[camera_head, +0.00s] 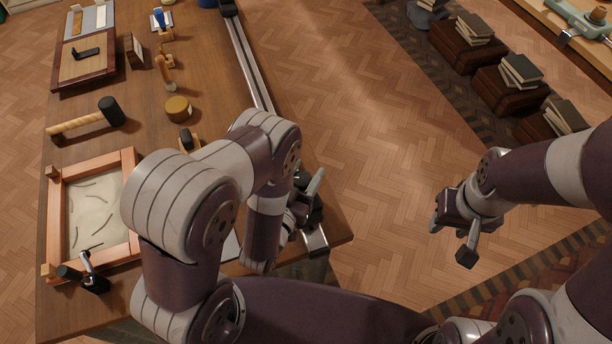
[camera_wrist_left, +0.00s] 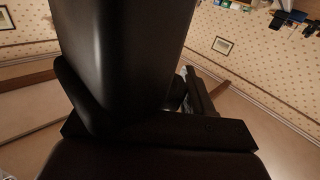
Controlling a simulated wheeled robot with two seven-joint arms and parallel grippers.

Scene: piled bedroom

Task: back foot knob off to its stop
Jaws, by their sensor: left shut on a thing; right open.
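A long metal bar clamp (camera_head: 250,62) lies along the right edge of the wooden table, with a dark head (camera_head: 228,9) at its far end. Its near part runs behind my left arm, and a metal end piece (camera_head: 316,240) shows at the table's near right corner. My left gripper (camera_head: 308,200) is at this near end, shut on what appears to be the foot knob, which its fingers and arm mostly hide. In the left wrist view a large dark shape (camera_wrist_left: 125,60) fills the middle. My right gripper (camera_head: 452,238) is open and empty over the floor.
On the table are a sand tray (camera_head: 137,205), a mallet (camera_head: 85,122), a round brass tin (camera_head: 178,108) and a small dark-topped tool (camera_head: 186,139). Boxes with books (camera_head: 505,85) stand at the upper right. Floor between table and boxes is clear.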

